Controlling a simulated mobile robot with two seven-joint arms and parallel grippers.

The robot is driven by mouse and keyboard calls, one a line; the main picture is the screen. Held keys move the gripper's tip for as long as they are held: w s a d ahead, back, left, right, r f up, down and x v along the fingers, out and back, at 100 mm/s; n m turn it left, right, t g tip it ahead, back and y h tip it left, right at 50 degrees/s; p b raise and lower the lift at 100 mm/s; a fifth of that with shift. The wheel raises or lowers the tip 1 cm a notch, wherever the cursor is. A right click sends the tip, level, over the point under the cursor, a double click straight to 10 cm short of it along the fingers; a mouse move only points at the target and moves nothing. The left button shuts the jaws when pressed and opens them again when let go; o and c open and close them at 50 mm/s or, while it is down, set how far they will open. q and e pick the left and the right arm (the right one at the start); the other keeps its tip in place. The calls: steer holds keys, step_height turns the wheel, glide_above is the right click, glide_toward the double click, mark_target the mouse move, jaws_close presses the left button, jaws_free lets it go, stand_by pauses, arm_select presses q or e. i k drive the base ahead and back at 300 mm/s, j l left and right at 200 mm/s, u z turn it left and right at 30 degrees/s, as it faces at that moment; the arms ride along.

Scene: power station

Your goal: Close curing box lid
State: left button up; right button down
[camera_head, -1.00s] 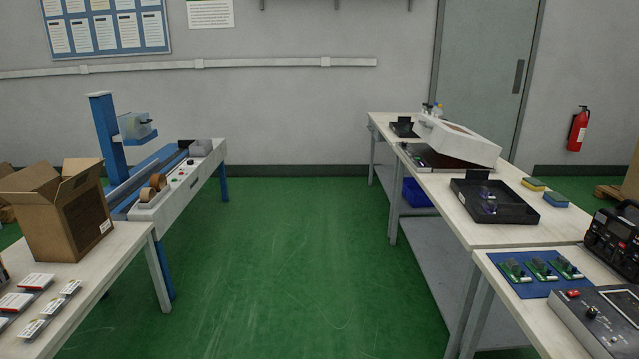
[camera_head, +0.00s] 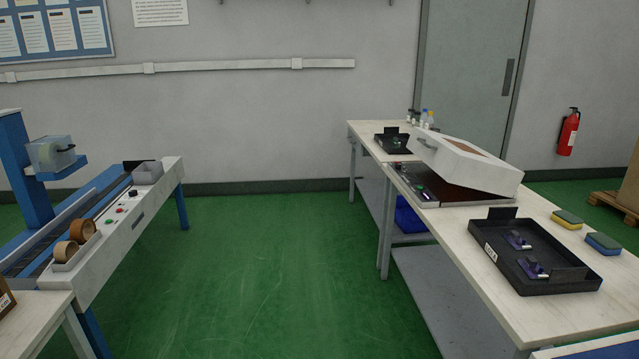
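The curing box stands on the right-hand table. Its white lid (camera_head: 468,164) is tilted open, with a handle on its left end and a brown window on top. The dark, low base (camera_head: 440,192) lies under the lid, with small green and red marks at its near-left edge. The inside of the box is mostly hidden by the lid. Neither of my grippers shows in the head view.
A black tray (camera_head: 558,283) with small purple parts and two sponges (camera_head: 567,220) lie nearer on the white table (camera_head: 470,240). A smaller black tray (camera_head: 391,141) and bottles stand behind the box. A conveyor bench (camera_head: 125,228) is at left. The green floor (camera_head: 270,270) between is clear.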

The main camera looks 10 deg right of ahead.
mark_target(458, 162)
steer(key=i, duration=1.45)
steer(key=i+z, duration=0.25)
steer(key=i, duration=0.4)
steer(key=i+j+z, duration=0.2)
steer(key=i, duration=0.5)
